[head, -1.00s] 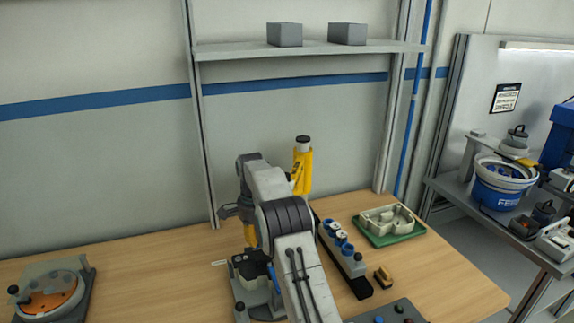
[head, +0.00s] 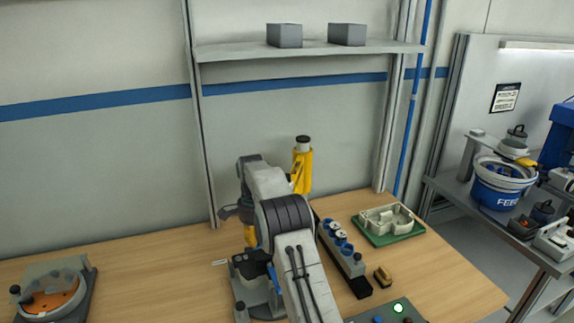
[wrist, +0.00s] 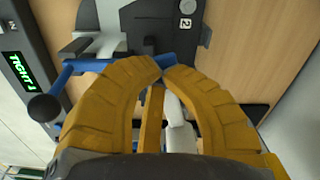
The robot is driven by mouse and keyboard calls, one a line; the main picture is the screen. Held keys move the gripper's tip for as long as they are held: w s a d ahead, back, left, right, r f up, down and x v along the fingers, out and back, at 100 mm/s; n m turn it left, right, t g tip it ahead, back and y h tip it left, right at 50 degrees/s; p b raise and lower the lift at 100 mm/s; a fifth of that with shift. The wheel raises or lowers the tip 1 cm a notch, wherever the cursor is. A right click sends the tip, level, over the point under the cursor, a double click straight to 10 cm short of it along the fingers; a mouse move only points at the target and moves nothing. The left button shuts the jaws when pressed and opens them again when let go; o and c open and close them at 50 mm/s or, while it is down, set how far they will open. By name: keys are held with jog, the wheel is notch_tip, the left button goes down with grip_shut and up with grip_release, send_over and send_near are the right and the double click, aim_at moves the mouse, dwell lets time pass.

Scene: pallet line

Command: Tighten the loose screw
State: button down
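My gripper has yellow fingers; in the wrist view their tips (wrist: 162,68) come together at a blue bar (wrist: 90,66). Whether the bar is pinched or only touched or overlapped, I cannot tell. The bar bends to a black ball knob (wrist: 45,108) at the left. Beneath is a grey fixture (wrist: 108,18) with a plate marked 2 (wrist: 186,22). A display (wrist: 18,70) shows green text like "TIGHT 1". In the head view the gripper (head: 250,235) is mostly behind my arm, above the fixture (head: 256,290). No screw can be made out.
A green tray (head: 378,238) lies behind. A control box (head: 360,318) shows a lit green lamp (head: 398,308). An orange-disc device (head: 52,296) sits left; the table between is clear.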

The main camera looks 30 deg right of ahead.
jog(key=shift+s+p, duration=0.1)
jog(key=shift+p, duration=0.6)
dwell(0.4)
jog(key=shift+r+p, duration=2)
jog(key=shift+r, duration=2.6)
